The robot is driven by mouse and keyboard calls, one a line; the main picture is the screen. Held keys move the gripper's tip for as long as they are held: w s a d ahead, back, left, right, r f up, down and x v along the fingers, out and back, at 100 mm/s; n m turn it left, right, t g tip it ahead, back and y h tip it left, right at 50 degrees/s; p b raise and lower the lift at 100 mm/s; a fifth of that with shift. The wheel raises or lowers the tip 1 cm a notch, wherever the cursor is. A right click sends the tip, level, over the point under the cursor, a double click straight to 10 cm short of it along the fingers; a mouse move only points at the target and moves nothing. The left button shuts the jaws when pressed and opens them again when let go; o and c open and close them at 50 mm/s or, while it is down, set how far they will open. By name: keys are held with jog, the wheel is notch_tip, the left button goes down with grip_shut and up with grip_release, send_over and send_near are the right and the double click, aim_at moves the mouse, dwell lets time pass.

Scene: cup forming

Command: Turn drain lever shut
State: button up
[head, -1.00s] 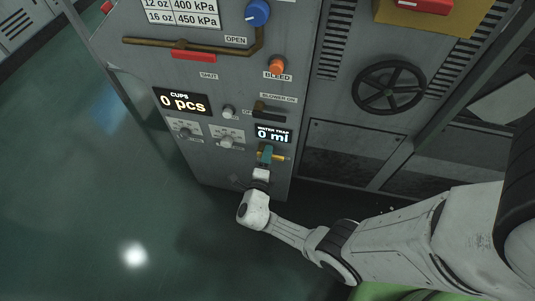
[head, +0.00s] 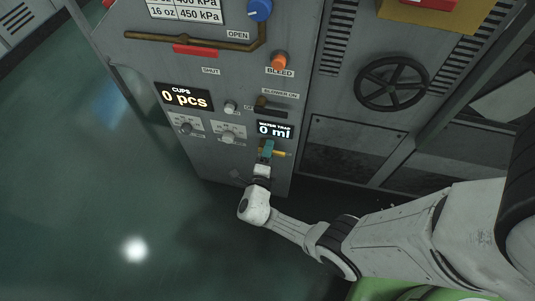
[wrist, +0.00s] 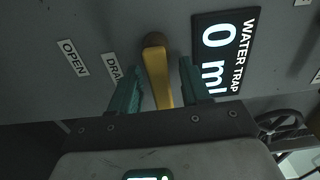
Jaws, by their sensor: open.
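The drain lever is a yellow bar with a dark round pivot (wrist: 154,62) on the grey panel, beside the cut-off "DRA" label (wrist: 116,70). In the head view, a yellow end of it (head: 281,153) sticks out to the right below the water trap display. My gripper (wrist: 158,84) has its teal fingers apart, one on each side of the lever. It also shows in the head view (head: 268,148), in front of the panel's lower part. The lever seems nearer the left finger; I cannot tell whether they touch.
The water trap display (wrist: 221,55) reads 0 ml and lies close beside the right finger. An "OPEN" label (wrist: 73,58) is at left. Knobs (head: 228,137) and a blower lever (head: 270,106) sit above and left of my gripper. Open floor (head: 100,190) lies at left.

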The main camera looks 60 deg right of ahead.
jog(key=p+v, duration=0.1)
jog(key=v, duration=0.9)
jog(key=shift+a, duration=0.4)
jog(key=shift+s, duration=0.15)
jog(key=s+d+r+m+g+y, duration=0.2)
jog(key=s+m+g+y, duration=0.3)
jog(key=m, duration=1)
jog(key=s+d+r+m+g+y, duration=0.1)
jog(key=s+r+m+g+y, duration=0.35)
jog(key=m, duration=1.05)
jog(key=s+a+r+m+t+y, duration=0.5)
jog(key=a+r+m+y, duration=0.15)
jog(key=m, duration=0.45)
notch_tip(320, 180, up, 12)
jog(key=p, duration=1.3)
jog(key=shift+w+a+g+y+p, duration=0.2)
jog(key=shift+g+y+p, duration=0.1)
jog(key=shift+g+y, duration=0.1)
